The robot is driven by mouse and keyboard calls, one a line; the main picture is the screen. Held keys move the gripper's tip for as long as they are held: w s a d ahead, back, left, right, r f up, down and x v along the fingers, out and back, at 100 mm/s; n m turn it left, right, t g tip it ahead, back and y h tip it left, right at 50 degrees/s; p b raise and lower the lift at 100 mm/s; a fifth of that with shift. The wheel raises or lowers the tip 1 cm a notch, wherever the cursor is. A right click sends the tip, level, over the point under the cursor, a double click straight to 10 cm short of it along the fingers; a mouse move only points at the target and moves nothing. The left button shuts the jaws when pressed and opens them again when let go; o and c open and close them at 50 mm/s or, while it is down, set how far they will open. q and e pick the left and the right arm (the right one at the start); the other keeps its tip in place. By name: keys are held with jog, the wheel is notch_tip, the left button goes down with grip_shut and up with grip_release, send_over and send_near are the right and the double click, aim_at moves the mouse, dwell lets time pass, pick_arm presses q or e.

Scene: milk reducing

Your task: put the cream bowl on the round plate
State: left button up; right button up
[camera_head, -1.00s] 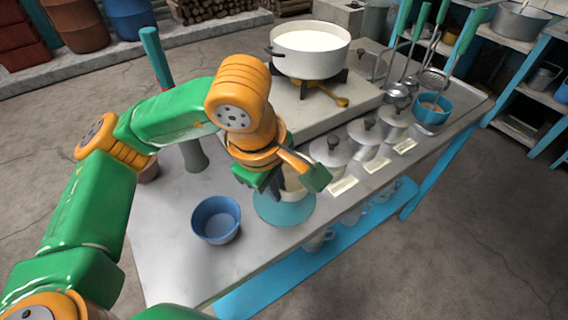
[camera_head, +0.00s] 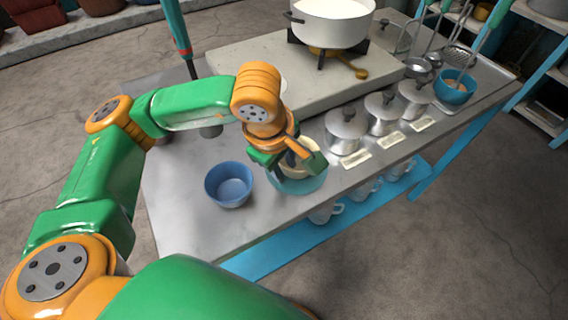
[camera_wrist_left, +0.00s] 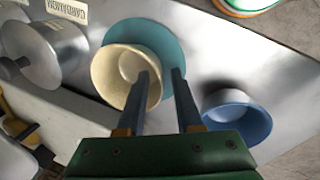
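The cream bowl (camera_head: 312,160) is upright over the teal round plate (camera_head: 311,185) and overlaps part of it. In the left wrist view the bowl (camera_wrist_left: 118,72) covers the lower left of the plate (camera_wrist_left: 165,42). I cannot tell whether the bowl's base sits fully on the plate. My left gripper (camera_head: 291,160) is at the bowl's rim. In the wrist view its fingers (camera_wrist_left: 160,74) are apart, one over the bowl's inside and one outside over the plate, with a gap between them. My right gripper is in neither view.
A blue bowl (camera_head: 229,184) stands left of the plate on the grey table (camera_head: 205,235). Lidded metal pots (camera_head: 346,130) stand close to the right. A stone slab (camera_head: 290,70) with a white pot (camera_head: 332,22) on a burner is behind. The table's front left is clear.

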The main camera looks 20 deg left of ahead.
pick_arm(q)
jog(key=shift+r+p, duration=0.3)
jog(key=shift+r, duration=0.2)
jog(key=p+v, duration=0.1)
jog(key=v, duration=1)
jog(key=shift+r, duration=0.2)
jog(key=shift+r, duration=0.1)
